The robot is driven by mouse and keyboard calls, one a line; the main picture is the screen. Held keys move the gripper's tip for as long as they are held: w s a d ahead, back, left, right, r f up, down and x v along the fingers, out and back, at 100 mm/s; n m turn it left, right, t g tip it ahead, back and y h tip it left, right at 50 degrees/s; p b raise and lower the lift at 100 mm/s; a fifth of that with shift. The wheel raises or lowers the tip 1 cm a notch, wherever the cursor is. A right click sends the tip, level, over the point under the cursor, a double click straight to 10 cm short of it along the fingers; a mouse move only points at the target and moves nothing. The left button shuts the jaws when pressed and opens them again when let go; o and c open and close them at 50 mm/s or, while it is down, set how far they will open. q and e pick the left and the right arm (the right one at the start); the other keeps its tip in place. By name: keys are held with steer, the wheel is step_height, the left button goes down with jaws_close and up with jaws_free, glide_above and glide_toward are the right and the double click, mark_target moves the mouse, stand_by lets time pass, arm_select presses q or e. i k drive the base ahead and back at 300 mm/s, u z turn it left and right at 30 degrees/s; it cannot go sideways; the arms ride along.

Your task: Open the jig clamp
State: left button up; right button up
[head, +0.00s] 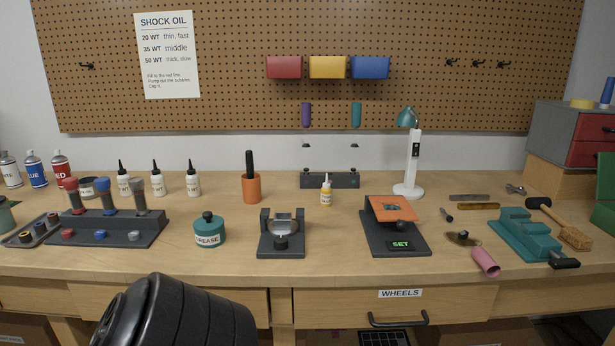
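A black jig (281,248) stands on the bench near the middle front. It has two uprights, a rounded silver-grey piece between them and a black knob at its front. I cannot tell from this distance whether a clamp on it is open or shut. To its right is a dark stand (378,238) with a tilted orange plate (392,208) and a green-lit "SET" display (400,245). Part of my own black ribbed arm shows at the bottom left, in front of the bench. Neither gripper is in view.
A teal grease jar (209,233) stands left of the jig, and an orange holder (252,188) and small bottle (326,195) behind it. A teal vise (525,235) and pink tube (485,262) lie right. The bench strip before the jig is clear.

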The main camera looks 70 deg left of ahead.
mark_target(406, 214)
steer(key=u, duration=1.95)
